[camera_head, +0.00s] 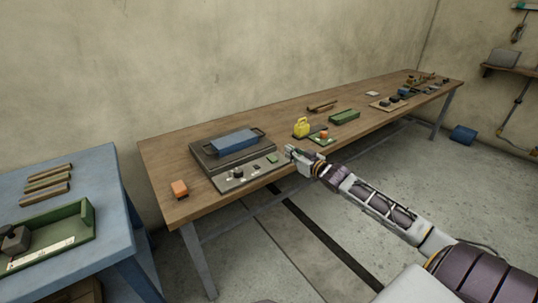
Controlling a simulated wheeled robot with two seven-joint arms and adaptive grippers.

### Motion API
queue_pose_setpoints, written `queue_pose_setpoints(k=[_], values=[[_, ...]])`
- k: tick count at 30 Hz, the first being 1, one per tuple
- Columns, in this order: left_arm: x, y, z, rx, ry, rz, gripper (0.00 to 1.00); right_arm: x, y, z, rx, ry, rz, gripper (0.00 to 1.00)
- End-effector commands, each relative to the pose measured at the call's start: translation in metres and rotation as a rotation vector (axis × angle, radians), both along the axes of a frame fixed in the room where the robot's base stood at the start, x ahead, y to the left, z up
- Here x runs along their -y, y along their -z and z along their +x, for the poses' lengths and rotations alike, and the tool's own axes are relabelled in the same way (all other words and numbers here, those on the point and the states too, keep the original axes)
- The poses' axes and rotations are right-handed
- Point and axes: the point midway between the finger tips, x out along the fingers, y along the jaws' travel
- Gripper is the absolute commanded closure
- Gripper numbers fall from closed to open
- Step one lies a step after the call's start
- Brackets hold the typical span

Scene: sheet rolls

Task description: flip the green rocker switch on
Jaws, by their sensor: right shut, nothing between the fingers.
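A grey control panel (252,180) lies at the front edge of the wooden table. It carries a small green rocker switch (272,159) on its right part and dark and light knobs to the left. The switch is too small to tell which way it is tilted. My right gripper (289,150) is shut and empty, just to the right of the green switch. I cannot tell whether its fingertips touch the panel. My left gripper is not in view.
A dark device with a blue top (235,142) stands behind the panel. An orange block (179,188) lies to its left. A yellow object (301,127) and a green tray (344,117) sit to the right. A blue table (100,170) with a green tray (75,212) stands at left.

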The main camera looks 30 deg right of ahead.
Motion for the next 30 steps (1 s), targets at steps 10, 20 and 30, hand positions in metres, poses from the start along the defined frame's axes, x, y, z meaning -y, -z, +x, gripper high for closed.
queue_pose_setpoints(k=[10, 20, 30], values=[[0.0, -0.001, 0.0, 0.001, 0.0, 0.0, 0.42, -0.001, -0.002, 0.0, 0.002, -0.002, -0.001, 1.0], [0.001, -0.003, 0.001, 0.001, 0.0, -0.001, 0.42, -0.001, 0.0, 0.005, 0.002, -0.002, 0.0, 1.0], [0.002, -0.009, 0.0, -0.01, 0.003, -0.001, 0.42, -0.002, 0.001, 0.02, 0.003, -0.001, -0.001, 1.0]])
